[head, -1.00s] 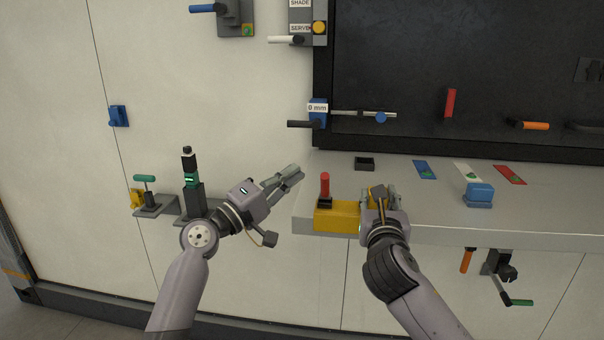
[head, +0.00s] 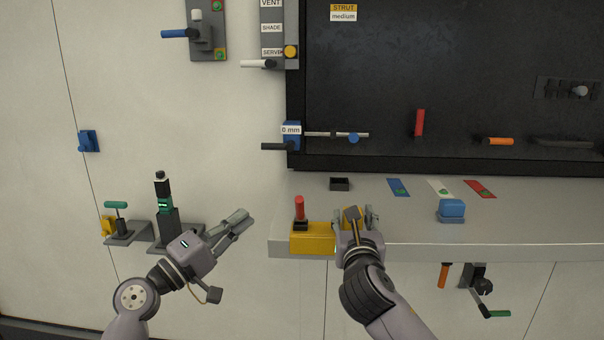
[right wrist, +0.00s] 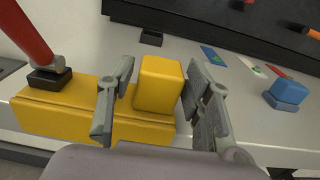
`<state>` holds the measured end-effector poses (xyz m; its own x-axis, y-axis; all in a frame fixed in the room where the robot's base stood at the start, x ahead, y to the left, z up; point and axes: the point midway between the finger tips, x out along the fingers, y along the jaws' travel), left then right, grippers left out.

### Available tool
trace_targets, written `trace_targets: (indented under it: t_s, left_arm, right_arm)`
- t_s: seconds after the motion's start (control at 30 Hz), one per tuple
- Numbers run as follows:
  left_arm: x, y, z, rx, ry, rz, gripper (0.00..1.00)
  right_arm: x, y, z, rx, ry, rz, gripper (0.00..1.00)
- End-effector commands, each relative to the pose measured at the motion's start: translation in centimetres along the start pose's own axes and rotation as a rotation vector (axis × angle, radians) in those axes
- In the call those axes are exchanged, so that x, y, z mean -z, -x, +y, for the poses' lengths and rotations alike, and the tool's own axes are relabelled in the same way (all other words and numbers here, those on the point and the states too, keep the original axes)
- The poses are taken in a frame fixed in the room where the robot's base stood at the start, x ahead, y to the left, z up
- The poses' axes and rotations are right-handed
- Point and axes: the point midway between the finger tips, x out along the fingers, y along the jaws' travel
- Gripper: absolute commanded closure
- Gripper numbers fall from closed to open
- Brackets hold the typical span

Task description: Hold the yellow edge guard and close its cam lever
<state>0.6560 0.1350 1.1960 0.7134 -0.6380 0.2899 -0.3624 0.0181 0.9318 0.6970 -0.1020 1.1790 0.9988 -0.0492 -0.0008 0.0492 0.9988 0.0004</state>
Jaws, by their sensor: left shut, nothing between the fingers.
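The yellow edge guard (head: 312,238) sits on the front left edge of the grey counter. Its red cam lever (head: 300,208) stands upright on a black base at the guard's left end; it also shows in the right wrist view (right wrist: 28,32). My right gripper (head: 356,216) is at the guard's right end. In the right wrist view, its open fingers (right wrist: 158,100) stand on either side of the guard's raised yellow block (right wrist: 160,84), with a narrow gap at the left finger. My left gripper (head: 240,222) is shut and empty, left of the guard and apart from the lever.
A small black tray (head: 339,184), coloured cards (head: 440,187) and a blue block (head: 452,208) lie on the counter. A green-lit black device (head: 163,205) stands left of my left gripper. A black-handled slide (head: 285,146) juts from the wall above.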

Motion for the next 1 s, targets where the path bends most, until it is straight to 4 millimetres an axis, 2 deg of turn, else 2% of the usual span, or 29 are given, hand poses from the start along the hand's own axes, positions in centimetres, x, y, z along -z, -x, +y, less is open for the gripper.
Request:
trace_targets:
  t_s: [0.13, 0.4, 0.53, 0.67, 1.0]
  left_arm:
    - [0.0, 0.0, 0.0, 0.0, 0.0, 0.0, 1.0]
    - [0.0, 0.0, 0.0, 0.0, 0.0, 0.0, 1.0]
    - [0.0, 0.0, 0.0, 0.0, 0.0, 0.0, 1.0]
    - [0.0, 0.0, 0.0, 0.0, 0.0, 0.0, 1.0]
    - [0.0, 0.0, 0.0, 0.0, 0.0, 0.0, 1.0]
  right_arm:
    - [0.0, 0.0, 0.0, 0.0, 0.0, 0.0, 0.42]
    - [0.0, 0.0, 0.0, 0.0, 0.0, 0.0, 0.42]
    - [0.0, 0.8, 0.0, -0.001, 0.001, -0.001, 0.42]
    - [0.0, 2.9, 0.0, -0.002, 0.001, -0.001, 0.42]
    - [0.0, 9.8, 0.0, -0.002, 0.0, -0.001, 0.42]
